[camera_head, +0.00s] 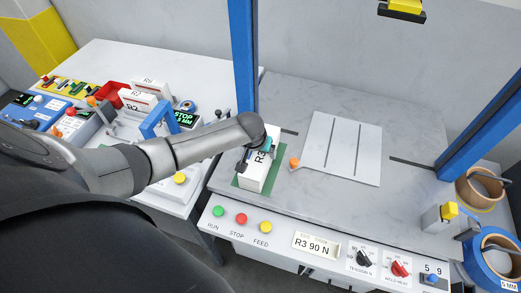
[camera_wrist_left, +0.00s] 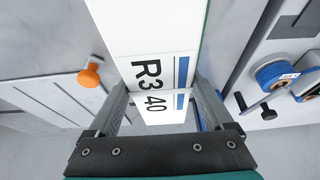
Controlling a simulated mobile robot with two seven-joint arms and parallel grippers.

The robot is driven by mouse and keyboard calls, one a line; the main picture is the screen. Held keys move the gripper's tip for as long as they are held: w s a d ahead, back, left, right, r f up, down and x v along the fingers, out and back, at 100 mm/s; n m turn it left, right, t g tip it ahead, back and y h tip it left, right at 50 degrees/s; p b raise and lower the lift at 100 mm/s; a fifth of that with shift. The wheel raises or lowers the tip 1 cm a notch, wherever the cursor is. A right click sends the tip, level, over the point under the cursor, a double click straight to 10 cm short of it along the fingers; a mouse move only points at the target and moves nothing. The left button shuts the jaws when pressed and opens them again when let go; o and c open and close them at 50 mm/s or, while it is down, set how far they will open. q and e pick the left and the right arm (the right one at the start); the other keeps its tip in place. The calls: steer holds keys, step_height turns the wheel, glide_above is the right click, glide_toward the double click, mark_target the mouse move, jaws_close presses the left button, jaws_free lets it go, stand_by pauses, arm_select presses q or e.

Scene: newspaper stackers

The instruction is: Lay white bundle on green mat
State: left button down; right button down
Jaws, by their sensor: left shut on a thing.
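The white bundle (camera_head: 256,176), labelled R3, stands over the green mat (camera_head: 281,168) in the head view. Green shows around its lower edges, but I cannot tell whether the bundle touches the mat. My left gripper (camera_head: 259,143) is at the far end of the bundle and shut on it. In the left wrist view the bundle (camera_wrist_left: 158,35) lies between the two fingers, its R3 40 label facing the camera. A thin green strip of mat shows beside its right edge. My right gripper is not in view.
A white slotted plate (camera_head: 342,148) with an orange knob (camera_head: 294,163) lies right of the mat. A blue post (camera_head: 243,60) rises behind my arm. Front buttons (camera_head: 241,219) and tape rolls (camera_head: 482,187) are nearby. Several bundles (camera_head: 145,92) stand on the left table.

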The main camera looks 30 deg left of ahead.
arm_select(q)
steer(key=shift+w, duration=0.1)
steer(key=shift+c, duration=0.8)
jaws_free()
steer(key=shift+o, duration=0.8)
steer(key=shift+s+f, duration=0.15)
steer(key=shift+s, duration=0.1)
steer(key=p+v, duration=0.3)
steer(key=v, duration=1.2)
steer(key=shift+r, duration=0.25)
